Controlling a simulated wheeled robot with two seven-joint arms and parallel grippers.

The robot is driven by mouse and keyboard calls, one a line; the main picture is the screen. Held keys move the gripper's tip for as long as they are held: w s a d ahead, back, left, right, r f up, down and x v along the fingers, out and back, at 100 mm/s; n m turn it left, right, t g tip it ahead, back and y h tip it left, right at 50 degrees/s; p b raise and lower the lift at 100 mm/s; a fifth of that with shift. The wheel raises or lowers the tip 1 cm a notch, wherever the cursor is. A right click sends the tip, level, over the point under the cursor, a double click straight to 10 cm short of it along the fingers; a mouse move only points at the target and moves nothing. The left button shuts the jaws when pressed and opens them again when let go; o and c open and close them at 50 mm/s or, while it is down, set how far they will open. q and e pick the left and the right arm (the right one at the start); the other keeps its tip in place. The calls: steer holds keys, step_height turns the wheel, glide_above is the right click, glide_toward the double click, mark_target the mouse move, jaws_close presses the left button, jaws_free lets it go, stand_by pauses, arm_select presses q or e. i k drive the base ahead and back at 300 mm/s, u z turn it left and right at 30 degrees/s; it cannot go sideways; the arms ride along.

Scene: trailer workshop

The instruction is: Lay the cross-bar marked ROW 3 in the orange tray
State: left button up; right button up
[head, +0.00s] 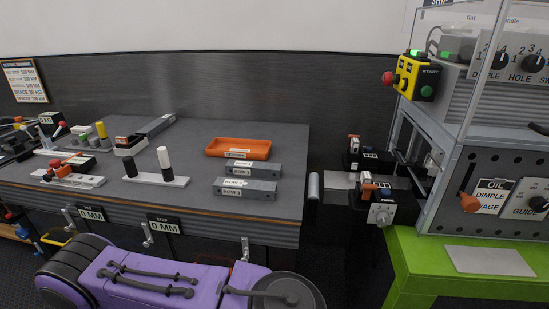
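The orange tray (238,154) lies on the dark workbench, toward its right end, and looks empty. Two grey cross-bars lie in front of it, apart from each other. The nearer cross-bar (262,191) has a front label that seems to read ROW 3, though the print is small. The farther cross-bar (265,171) lies between it and the tray; its ROW number is too small to tell surely. Both bars also carry a white label on top. Neither of my grippers shows in the head view.
More fixtures crowd the bench's left side, and another grey bar (157,124) lies at the back. The bench's right edge is near the tray. A machine (490,180) stands right.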

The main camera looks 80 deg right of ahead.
mark_target(240, 148)
steer(key=k, duration=0.2)
steer(key=z, duration=1.2)
